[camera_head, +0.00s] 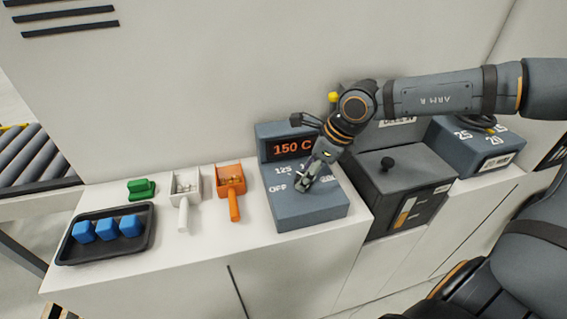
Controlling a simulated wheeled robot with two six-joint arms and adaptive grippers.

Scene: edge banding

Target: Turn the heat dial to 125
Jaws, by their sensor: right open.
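The heat control box (305,213) is a blue-grey unit on the white counter. Its display (292,148) reads 150 C in orange. On its sloped face I can read the labels 125 (283,170) and OFF (277,188); another label to the right is partly covered. My right gripper (305,183) is over this face between the labels, pointing down, with its jaws open. The heat dial is hidden or cannot be told apart from the fingers, so I cannot tell its pointing or whether they touch it. My left gripper is not in view.
A black tray (74,256) with blue blocks, a green block (141,189), a white scoop (186,187) and an orange scoop (232,182) lie left of the box. A dark glue unit (405,185) with a knob and a second dial box (478,150) stand right.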

